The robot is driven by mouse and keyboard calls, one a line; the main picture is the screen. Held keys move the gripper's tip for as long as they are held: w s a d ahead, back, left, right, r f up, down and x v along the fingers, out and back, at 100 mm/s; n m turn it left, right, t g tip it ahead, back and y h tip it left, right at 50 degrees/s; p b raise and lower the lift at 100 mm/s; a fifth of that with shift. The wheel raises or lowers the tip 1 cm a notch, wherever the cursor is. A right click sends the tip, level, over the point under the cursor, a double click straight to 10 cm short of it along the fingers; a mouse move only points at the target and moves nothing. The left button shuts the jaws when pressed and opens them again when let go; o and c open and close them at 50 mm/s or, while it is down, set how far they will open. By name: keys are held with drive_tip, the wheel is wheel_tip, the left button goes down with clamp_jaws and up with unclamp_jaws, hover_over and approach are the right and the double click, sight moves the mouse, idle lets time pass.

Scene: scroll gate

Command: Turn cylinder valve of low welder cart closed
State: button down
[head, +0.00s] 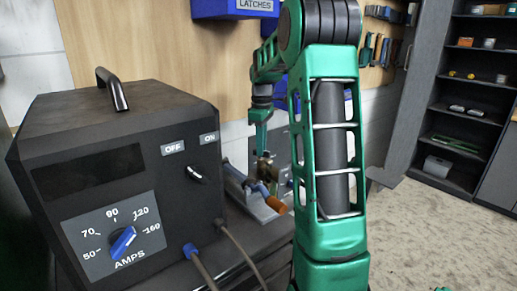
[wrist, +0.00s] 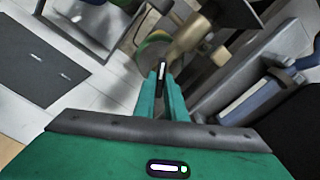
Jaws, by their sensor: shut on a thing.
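My gripper (wrist: 162,76) points at the brass cylinder valve (wrist: 190,42), with its two teal fingers close together at the valve's round handwheel (wrist: 151,46). The handwheel shows green with an orange-red edge, and the fingertips partly hide it. In the head view my gripper (head: 262,140) reaches down behind the black welder box to the brass valve (head: 264,170). The exact grip on the wheel is hard to make out there. The welder box (head: 120,180) of the cart stands at the left with an amps dial and an off/on switch.
A grey tray (head: 273,209) with blue and orange-ended tools lies beside the valve. Cables (head: 238,250) run from the welder's front. A blue latches bin (head: 235,8) hangs on the wall above. Dark shelves (head: 470,100) stand at the right, with open floor before them.

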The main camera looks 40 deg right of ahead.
drive_tip(key=m, duration=0.6)
drive_tip(key=shift+w+r, duration=0.1)
drive_tip(key=shift+r, duration=0.05)
drive_tip(key=m, duration=0.6)
drive_tip(key=shift+m, duration=0.4)
drive_tip(key=m, duration=1.1)
drive_tip(key=shift+w, duration=0.1)
drive_tip(key=shift+a+m, duration=0.1)
drive_tip(key=shift+m, duration=0.2)
drive_tip(key=c, duration=1.9)
unclamp_jaws()
drive_tip(key=shift+o, duration=0.4)
